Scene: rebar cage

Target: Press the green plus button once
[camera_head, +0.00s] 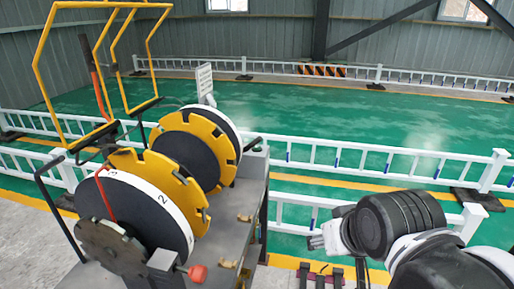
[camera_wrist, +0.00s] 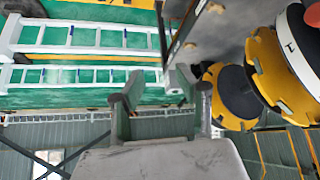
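I cannot make out a green plus button in either view. My gripper (camera_wrist: 162,97) shows in the wrist view with its two fingers spread apart and nothing between them. The wrist picture appears upside down. In the head view my arm is at the lower right, to the right of a grey machine bench (camera_head: 248,190), and the fingertips are not clear there. The bench carries large yellow-and-black discs (camera_head: 128,165) with white numbered rims. The discs also show at the right of the wrist view (camera_wrist: 262,65), apart from my gripper.
A red knob (camera_head: 198,273) sits at the bench's near end. A yellow tube frame (camera_head: 42,75) rises at the left. White railings (camera_head: 400,165) cross behind the bench and my arm. The green floor (camera_head: 310,115) beyond is mostly clear.

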